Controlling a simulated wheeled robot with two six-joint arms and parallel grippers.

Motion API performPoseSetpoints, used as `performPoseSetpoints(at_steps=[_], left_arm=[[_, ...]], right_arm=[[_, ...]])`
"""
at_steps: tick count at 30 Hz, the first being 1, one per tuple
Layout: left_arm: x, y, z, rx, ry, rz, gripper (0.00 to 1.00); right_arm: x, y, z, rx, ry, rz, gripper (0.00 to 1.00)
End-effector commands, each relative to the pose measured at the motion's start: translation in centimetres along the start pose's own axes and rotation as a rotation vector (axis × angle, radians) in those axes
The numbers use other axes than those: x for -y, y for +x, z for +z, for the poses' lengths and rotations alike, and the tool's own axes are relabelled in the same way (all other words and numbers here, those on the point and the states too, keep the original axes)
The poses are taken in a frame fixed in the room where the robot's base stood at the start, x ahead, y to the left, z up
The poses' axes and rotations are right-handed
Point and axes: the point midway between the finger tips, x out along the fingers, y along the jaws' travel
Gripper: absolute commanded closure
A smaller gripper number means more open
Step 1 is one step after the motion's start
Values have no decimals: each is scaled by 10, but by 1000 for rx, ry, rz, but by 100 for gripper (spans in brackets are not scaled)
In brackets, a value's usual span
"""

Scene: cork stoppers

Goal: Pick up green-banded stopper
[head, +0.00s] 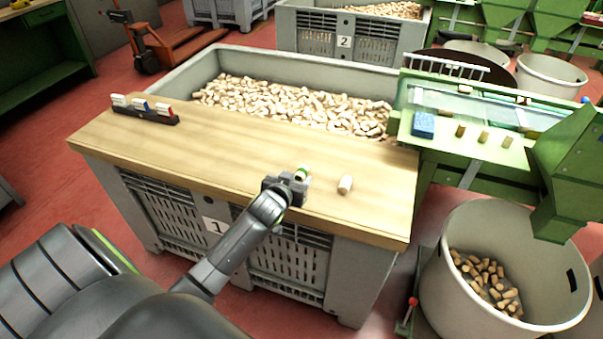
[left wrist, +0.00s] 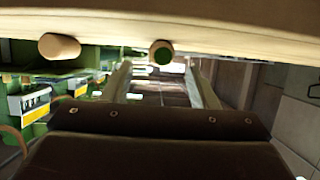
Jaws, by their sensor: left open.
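The green-banded stopper (head: 302,171) is a cork with a green band and a pale end, on the wooden board near its front edge. In the left wrist view, where the board is along the top, its round green-ringed end (left wrist: 162,52) faces me. My left gripper (head: 289,185) is at the board's front edge, just short of this stopper. Its two fingers (left wrist: 163,75) are open, and the stopper shows ahead in line with the space between them. I cannot tell whether the tips reach its sides. My right gripper is not in view.
A plain cork (head: 345,184) stands to the right of the green-banded one; it also shows in the left wrist view (left wrist: 58,46). A dark rack (head: 146,114) with red, blue and white pieces is at the board's left. A cork-filled crate (head: 185,75) lies behind. The board's middle is clear.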

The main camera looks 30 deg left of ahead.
Motion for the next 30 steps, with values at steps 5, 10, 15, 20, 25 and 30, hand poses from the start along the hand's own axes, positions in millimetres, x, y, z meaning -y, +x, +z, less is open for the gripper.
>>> performPoseSetpoints(at_steps=[5, 10, 15, 20, 25, 30], left_arm=[[1, 22, 2, 1, 1, -1, 46], [0, 39, 2, 0, 1, 0, 46], [0, 44, 2, 0, 1, 1, 46], [0, 44, 2, 0, 1, 1, 46], [0, 44, 3, 0, 1, 1, 65], [0, 44, 3, 0, 1, 1, 87]], right_arm=[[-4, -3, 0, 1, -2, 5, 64], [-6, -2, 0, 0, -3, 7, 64], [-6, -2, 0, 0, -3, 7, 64], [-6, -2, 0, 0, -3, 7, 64], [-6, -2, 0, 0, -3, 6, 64], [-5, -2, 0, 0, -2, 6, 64]])
